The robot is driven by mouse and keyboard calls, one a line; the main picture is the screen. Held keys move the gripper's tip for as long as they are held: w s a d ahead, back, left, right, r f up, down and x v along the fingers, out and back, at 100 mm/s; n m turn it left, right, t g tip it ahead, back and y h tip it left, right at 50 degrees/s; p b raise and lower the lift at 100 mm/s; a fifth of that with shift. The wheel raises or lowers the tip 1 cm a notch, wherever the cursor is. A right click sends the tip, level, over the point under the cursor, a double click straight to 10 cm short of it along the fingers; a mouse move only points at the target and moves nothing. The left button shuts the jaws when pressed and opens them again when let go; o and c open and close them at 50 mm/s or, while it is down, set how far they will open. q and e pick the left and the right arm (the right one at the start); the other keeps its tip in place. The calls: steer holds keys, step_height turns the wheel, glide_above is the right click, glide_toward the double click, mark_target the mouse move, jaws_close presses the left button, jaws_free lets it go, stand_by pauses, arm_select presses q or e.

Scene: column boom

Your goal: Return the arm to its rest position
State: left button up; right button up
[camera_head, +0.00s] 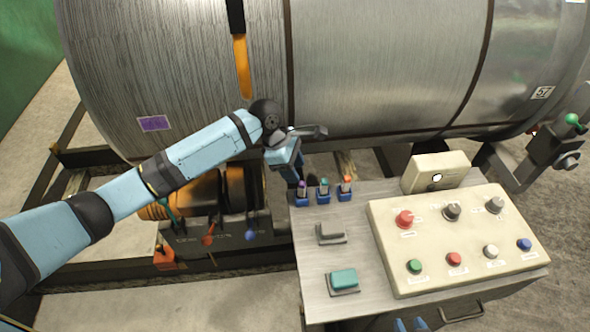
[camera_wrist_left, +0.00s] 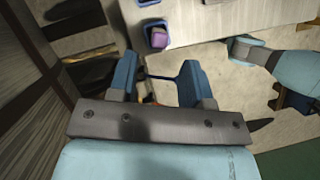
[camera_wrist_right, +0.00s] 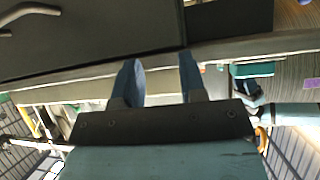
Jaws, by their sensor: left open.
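My left arm reaches in from the left in the head view. Its gripper (camera_head: 291,175) points down at the left edge of the console table (camera_head: 310,270), close to a purple-topped marker (camera_head: 301,187) in a blue holder. In the left wrist view the left gripper's fingers (camera_wrist_left: 157,62) are apart with nothing held between them. The purple top (camera_wrist_left: 158,38) shows just beyond the fingers. My right gripper (camera_head: 411,325) shows only as blue fingertips at the bottom edge, in front of the table. In the right wrist view its fingers (camera_wrist_right: 160,65) are apart and empty.
A large metal drum (camera_head: 380,70) fills the back. A beige control box (camera_head: 455,240) with buttons and knobs stands on the table. A teal block (camera_head: 344,279) sits near the front. A drawer handle (camera_head: 462,312) projects from the table's front. Valve levers (camera_head: 208,239) stand at left.

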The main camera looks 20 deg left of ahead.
arm_select(q)
steer(key=s+d+f+m+t, duration=0.1)
steer(key=s+f+m, duration=0.1)
steer(key=s+m, duration=0.45)
steer(key=s+d+f+m+t, duration=0.15)
steer(key=s+m, duration=0.25)
steer(key=s, duration=0.5)
steer(key=s+a+r+m+t+y, duration=0.15)
steer(key=s+a+m+y, duration=0.25)
steer(key=s+a+m, duration=0.95)
steer(key=w+d+f+n+t+h+p, duration=0.2)
steer(key=d+f+t, duration=0.3)
steer(key=f, duration=0.5)
steer(key=shift+d+n+t+h, duration=0.3)
steer(key=shift+n+t, duration=0.2)
steer(key=shift+t, duration=0.4)
